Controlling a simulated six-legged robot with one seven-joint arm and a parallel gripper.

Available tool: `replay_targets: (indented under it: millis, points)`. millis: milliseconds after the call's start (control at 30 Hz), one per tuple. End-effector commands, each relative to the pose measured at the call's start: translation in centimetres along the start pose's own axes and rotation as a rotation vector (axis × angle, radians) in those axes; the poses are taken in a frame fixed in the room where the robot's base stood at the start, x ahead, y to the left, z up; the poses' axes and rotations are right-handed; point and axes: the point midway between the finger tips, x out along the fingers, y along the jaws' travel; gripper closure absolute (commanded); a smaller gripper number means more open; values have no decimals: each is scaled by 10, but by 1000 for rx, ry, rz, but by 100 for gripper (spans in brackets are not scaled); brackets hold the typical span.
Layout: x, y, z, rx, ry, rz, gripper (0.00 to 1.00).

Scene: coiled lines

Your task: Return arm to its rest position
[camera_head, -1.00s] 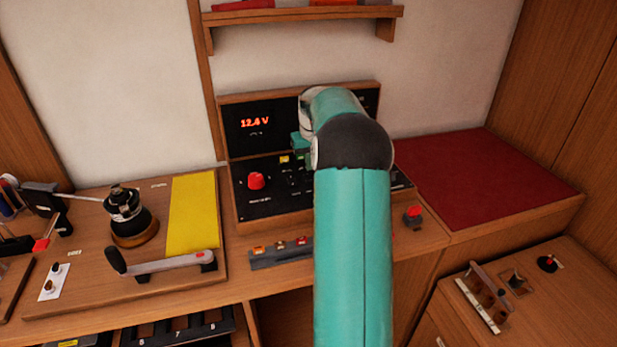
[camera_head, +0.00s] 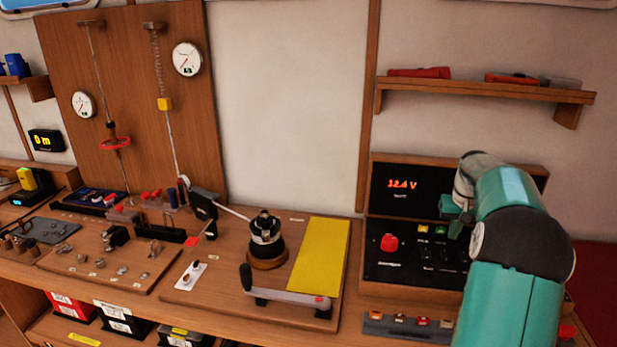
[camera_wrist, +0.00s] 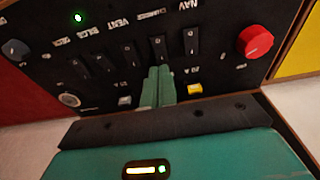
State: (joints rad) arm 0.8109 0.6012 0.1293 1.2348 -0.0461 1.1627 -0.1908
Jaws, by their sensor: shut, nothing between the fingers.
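My teal arm (camera_head: 510,255) reaches up at the right of the head view, in front of a black switch panel (camera_head: 400,270) in a wooden frame. My gripper (camera_head: 455,218) is at the panel's face; in the wrist view its two teal fingers (camera_wrist: 157,88) are together with nothing between them. The fingers overlap the panel's row of black rocker switches (camera_wrist: 192,42) in that view; I cannot tell whether they touch it. A red knob (camera_head: 389,242) is left of the gripper in the head view and also shows in the wrist view (camera_wrist: 255,41).
A winch-like drum (camera_head: 266,240), a grey crank handle (camera_head: 290,297) and a yellow mat (camera_head: 320,255) lie on the bench left of the panel. A shelf (camera_head: 480,90) hangs above. A wooden board with gauges (camera_head: 187,59) stands at the far left.

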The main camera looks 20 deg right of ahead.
Motion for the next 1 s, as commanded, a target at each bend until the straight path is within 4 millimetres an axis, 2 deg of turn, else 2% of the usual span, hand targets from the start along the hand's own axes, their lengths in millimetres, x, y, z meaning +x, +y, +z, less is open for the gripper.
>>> replay_targets:
  millis: [67, 167, 267, 367, 500, 700, 833, 1000]
  points:
    - [-2, -2, 0, -3, 1, 0, 100]
    - [-13, -18, 4, -20, 11, 3, 100]
    - [-35, -49, 15, -54, 29, 8, 100]
    - [-62, -89, 35, -99, 54, 14, 100]
    - [-95, -140, 73, -158, 92, 15, 100]
    - [-132, -198, 139, -236, 147, 5, 100]
    - [-147, -227, 187, -284, 184, -10, 100]
    - [-158, -253, 252, -343, 232, -39, 100]
